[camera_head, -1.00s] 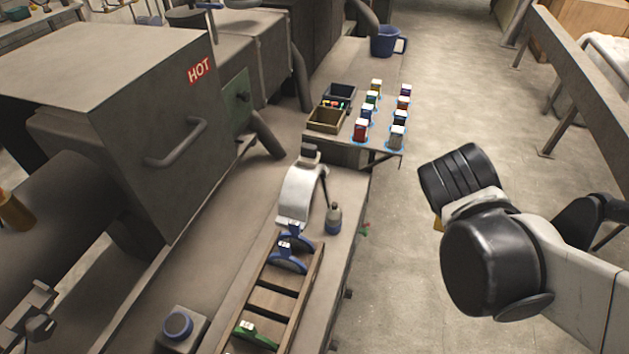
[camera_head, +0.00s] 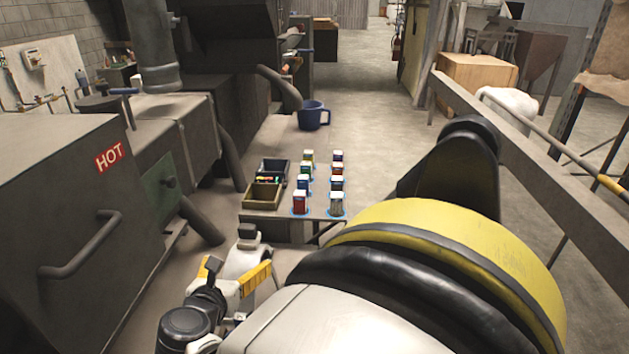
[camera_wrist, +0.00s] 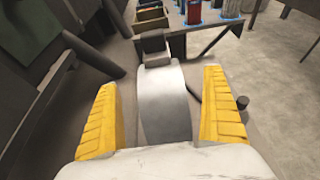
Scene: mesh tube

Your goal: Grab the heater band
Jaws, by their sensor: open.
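The heater band appears to be the silver curved band (camera_wrist: 165,100) with a dark block on top. It stands on the bench and shows between the two yellow fingers in the wrist view. In the head view the band (camera_head: 240,261) is partly hidden by my gripper (camera_head: 232,273). My gripper (camera_wrist: 160,80) is open, one finger on each side of the band with a gap to each. The frames do not clearly show how deep the band sits between the fingers, and its lower end is hidden by the gripper's body.
Beyond the band is a small shelf (camera_head: 270,224) with several coloured boxes and two bins (camera_head: 262,196). A large machine marked HOT (camera_head: 75,215) lies to the left. Open floor (camera_head: 370,110) is at the right.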

